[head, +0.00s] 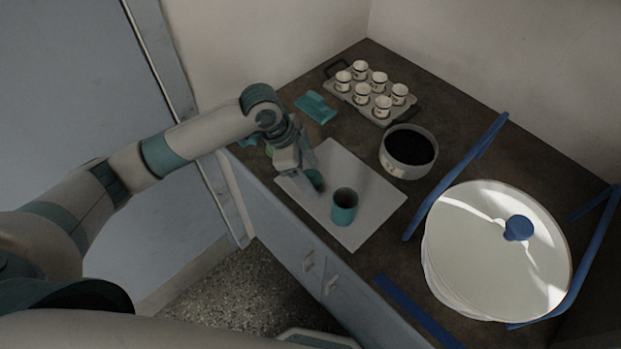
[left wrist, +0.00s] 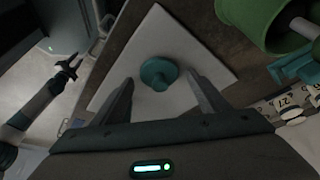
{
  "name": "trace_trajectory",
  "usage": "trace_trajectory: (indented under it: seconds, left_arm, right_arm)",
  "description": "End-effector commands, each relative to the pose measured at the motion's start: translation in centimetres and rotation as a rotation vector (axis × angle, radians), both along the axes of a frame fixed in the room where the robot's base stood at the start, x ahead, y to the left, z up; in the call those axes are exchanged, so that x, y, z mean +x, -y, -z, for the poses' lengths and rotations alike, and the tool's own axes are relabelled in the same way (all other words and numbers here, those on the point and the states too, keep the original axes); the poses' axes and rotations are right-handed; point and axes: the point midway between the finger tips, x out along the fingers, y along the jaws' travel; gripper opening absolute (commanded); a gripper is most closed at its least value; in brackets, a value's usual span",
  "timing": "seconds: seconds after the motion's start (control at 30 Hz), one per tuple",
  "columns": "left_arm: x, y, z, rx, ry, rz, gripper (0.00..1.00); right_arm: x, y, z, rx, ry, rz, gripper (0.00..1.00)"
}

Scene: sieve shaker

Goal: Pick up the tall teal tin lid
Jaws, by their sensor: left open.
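The teal lid (left wrist: 158,73) shows in the left wrist view as a round disc with a raised knob, lying on a white board (left wrist: 187,42). In the head view the lid (head: 315,179) is partly hidden by my left gripper (head: 302,172). That gripper is open and pointed down over the lid. In the left wrist view its fingers (left wrist: 162,92) stand either side of the lid's near side, with a gap to each. An open teal tin (head: 344,207) stands upright on the board, right of the lid. My right gripper (left wrist: 68,66) shows small at left in the left wrist view.
A dark-filled round pan (head: 408,151) stands beyond the board. A tray (head: 337,88) of several white cups and a folded teal item (head: 316,107) lie behind. A large round white lidded sieve shaker (head: 497,250) with blue bars is at right. A green container (left wrist: 262,22) stands near the gripper.

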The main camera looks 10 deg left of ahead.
Motion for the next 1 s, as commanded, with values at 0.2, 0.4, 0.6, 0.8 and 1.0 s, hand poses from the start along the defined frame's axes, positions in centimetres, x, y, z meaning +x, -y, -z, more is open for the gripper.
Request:
trace_trajectory:
  seconds: [0.2,0.4,0.6,0.8,1.0]
  left_arm:
    - [0.00,0.01,0.00,0.000,0.000,0.000,0.68]
    - [0.00,0.00,0.01,0.000,0.000,0.000,0.25]
    - [0.00,0.00,0.00,0.000,0.000,0.000,0.25]
    - [0.00,0.01,-0.09,0.000,0.000,0.000,0.25]
    - [0.00,0.01,-0.77,0.000,0.000,0.000,0.25]
  right_arm:
    - [-0.13,0.02,0.01,-0.001,-0.003,0.000,0.31]
    - [-0.25,0.08,0.03,-0.001,-0.005,-0.001,0.31]
    - [-0.45,0.28,0.06,-0.004,-0.008,-0.001,0.31]
    - [-0.47,0.43,-0.04,-0.005,-0.009,-0.001,0.31]
    - [-0.50,0.45,-0.81,-0.005,-0.010,0.000,0.31]
